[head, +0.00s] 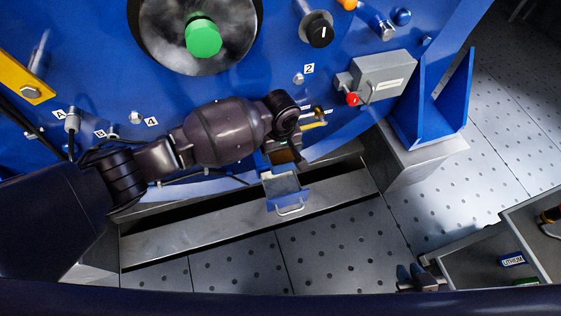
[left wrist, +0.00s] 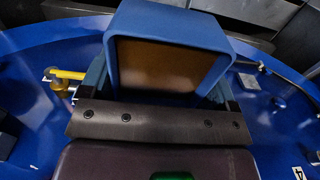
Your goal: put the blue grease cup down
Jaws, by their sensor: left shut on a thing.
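The blue grease cup (left wrist: 172,30) fills the upper middle of the left wrist view. It is a square-sided blue cup with a tan-brown inside. My left gripper (left wrist: 160,95) is shut on it, with a finger on either side. In the head view my left gripper (head: 283,152) is in front of the lower part of the blue machine (head: 225,95). I cannot tell from these views whether the cup touches anything below. My right gripper is not clearly in view.
A grey ledge (head: 235,222) runs along the machine's foot. A grey box with a red knob (head: 380,78) is to the right. An open compartment (head: 480,268) is at lower right.

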